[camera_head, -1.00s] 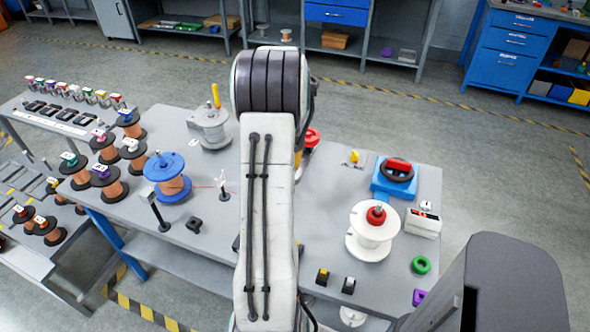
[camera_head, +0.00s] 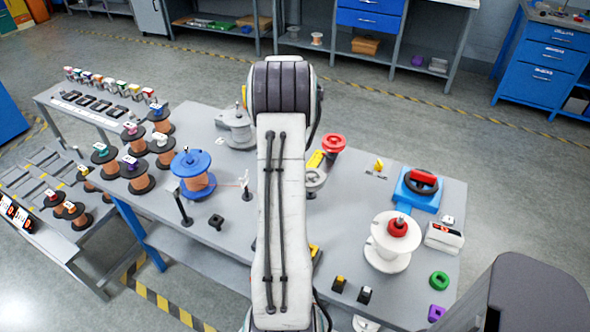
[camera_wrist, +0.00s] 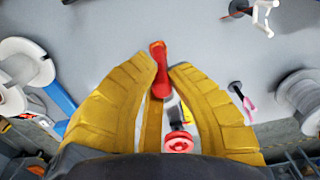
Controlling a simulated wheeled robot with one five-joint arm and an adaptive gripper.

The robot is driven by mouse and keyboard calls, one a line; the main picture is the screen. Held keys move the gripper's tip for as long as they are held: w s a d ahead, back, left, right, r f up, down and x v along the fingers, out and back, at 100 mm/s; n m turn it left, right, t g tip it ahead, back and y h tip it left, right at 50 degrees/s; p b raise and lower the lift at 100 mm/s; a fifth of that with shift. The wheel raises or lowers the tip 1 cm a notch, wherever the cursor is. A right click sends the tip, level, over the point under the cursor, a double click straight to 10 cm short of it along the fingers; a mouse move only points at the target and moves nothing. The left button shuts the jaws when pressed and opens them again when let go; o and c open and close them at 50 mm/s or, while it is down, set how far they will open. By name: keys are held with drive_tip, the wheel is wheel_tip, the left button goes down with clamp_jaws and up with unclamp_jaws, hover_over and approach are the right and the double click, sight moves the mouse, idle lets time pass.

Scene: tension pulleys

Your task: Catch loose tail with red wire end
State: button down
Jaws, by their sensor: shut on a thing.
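My gripper (camera_wrist: 165,72) has yellow fingers and holds an elongated red piece, apparently the red wire end (camera_wrist: 158,70), between its fingertips in the wrist view. The arm hides most of the gripper in the head view. A thin loose tail (camera_head: 229,184) runs right from the blue spool (camera_head: 191,162) towards a small white guide (camera_head: 245,182). The guide (camera_wrist: 263,16) is at the wrist view's upper right, apart from the fingers. A red pulley (camera_head: 333,145) stands right of my arm and also shows below the held piece in the wrist view (camera_wrist: 178,142).
A white spool with a red hub (camera_head: 392,247), a blue base with a dark ring (camera_head: 417,188) and a green ring (camera_head: 439,281) stand at the table's right. A grey spool (camera_head: 238,132) stands behind the blue one. Several copper spools (camera_head: 137,175) crowd the left.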

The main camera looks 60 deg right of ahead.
drive_tip(key=w+f+p, duration=0.2)
drive_tip(key=w+p, duration=0.1)
drive_tip(key=w, duration=0.8)
drive_tip(key=shift+w+f, duration=0.3)
idle(0.4)
idle(0.4)
wheel_tip(320, 180, down, 4)
drive_tip(key=b, duration=0.3)
drive_tip(key=shift+f, duration=0.25)
drive_tip(key=shift+r, duration=0.1)
idle(1.0)
drive_tip(key=s+r+p, duration=0.1)
drive_tip(key=s+r, duration=0.3)
drive_tip(key=shift+s+d+r+p, duration=0.15)
drive_tip(key=shift+d+r+p, duration=0.1)
drive_tip(key=shift+d+p, duration=0.2)
idle(0.4)
